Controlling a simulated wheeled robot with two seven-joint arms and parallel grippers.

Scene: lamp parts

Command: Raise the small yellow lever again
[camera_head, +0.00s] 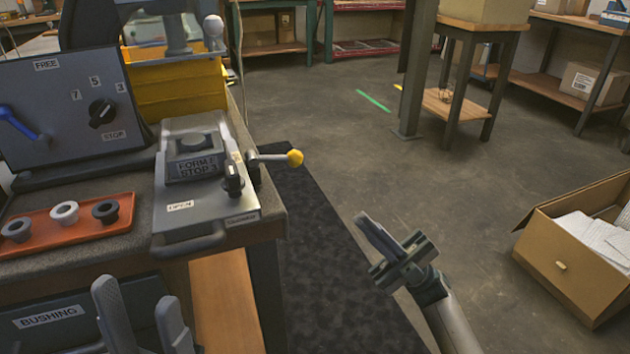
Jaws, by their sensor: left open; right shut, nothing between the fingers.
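The small yellow-knobbed lever (295,158) sticks out to the right from the side of the grey fixture (190,215) on the bench. Its arm lies about level and its knob hangs past the bench edge. My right gripper (368,232) is shut and empty, over the floor to the right of the bench, below and apart from the lever. My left gripper (140,318) is open and empty at the lower left, in front of the bench, away from the lever.
An orange tray (82,236) with several bushings lies left of the fixture. A panel (62,100) with a blue handle and a dial stands behind it. An open cardboard box (565,262) is at the right. The floor between is clear.

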